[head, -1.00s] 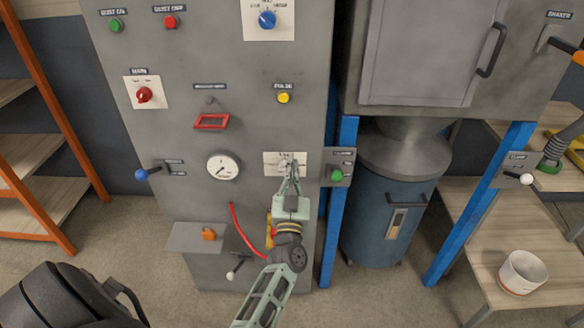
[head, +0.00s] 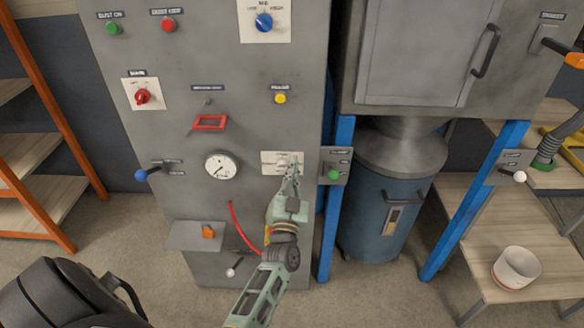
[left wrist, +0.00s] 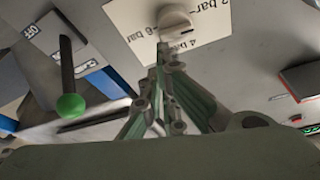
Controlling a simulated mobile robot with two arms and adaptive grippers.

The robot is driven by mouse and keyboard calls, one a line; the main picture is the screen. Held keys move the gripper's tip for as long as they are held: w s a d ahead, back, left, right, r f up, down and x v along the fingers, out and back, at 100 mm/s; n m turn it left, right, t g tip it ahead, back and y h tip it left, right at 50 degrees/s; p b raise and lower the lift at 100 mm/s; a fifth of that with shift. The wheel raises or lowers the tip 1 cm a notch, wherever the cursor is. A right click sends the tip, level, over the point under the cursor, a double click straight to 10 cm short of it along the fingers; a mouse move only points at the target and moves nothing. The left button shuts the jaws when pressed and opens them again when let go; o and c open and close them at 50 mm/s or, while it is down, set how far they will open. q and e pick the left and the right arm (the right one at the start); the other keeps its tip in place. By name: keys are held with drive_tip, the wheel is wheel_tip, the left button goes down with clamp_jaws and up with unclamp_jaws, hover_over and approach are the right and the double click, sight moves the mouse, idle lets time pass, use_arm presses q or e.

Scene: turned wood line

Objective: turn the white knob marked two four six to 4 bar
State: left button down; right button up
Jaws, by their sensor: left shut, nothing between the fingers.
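The white knob (left wrist: 173,22) shows at the top of the left wrist view on a white label plate (left wrist: 128,18) with bar markings. A dark mark shows on the knob's edge, but I cannot tell which number it points to. In the head view the plate (head: 270,162) is on the grey panel, and my left gripper (head: 291,168) partly covers its right side. In the left wrist view my left gripper (left wrist: 165,62) is shut and empty, its tips just below the knob. I cannot tell whether they touch it. My right gripper is not in view.
A green-button box (head: 334,172) and a blue post (head: 327,235) are close to the right. A pressure gauge (head: 220,166) and red hose (head: 238,232) are to the left. A yellow button (head: 280,98) is above. A lever with a green ball (left wrist: 70,106) shows in the wrist view.

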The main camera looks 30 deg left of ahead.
use_arm(q)
drive_tip(key=shift+d+f+m+p, duration=0.15)
drive_tip(key=shift+m+p, duration=0.15)
drive_tip(key=shift+m, duration=0.4)
drive_tip(key=shift+f+m+h, duration=0.1)
drive_tip(key=shift+m+h, duration=0.3)
drive_tip(key=shift+w+d+f+m+g+h+p, duration=0.15)
drive_tip(key=shift+f+m+h+p, duration=0.5)
drive_tip(key=shift+m, duration=1.15)
drive_tip(key=shift+d+f+m+g+h+p, duration=0.1)
drive_tip(key=shift+f+m+h+p, duration=0.5)
drive_tip(key=shift+m, duration=1.2)
drive_tip(key=shift+w+d+f+m+g+h+p, duration=0.15)
drive_tip(key=shift+f+m+h+p, duration=0.2)
drive_tip(key=shift+m+h+p, duration=1)
drive_tip(key=shift+s+a+f+m+g+y, duration=0.1)
drive_tip(key=shift+f+m+g, duration=0.15)
drive_tip(key=shift+m, duration=0.55)
drive_tip(key=shift+a+f+m+g+y, duration=0.1)
drive_tip(key=shift+f+m+g, duration=0.1)
drive_tip(key=shift+m, duration=0.65)
drive_tip(key=shift+s+a+f+m+g+y, duration=0.15)
drive_tip(key=shift+f+m, duration=0.1)
drive_tip(key=shift+m, duration=0.55)
drive_tip(key=shift+w, duration=0.15)
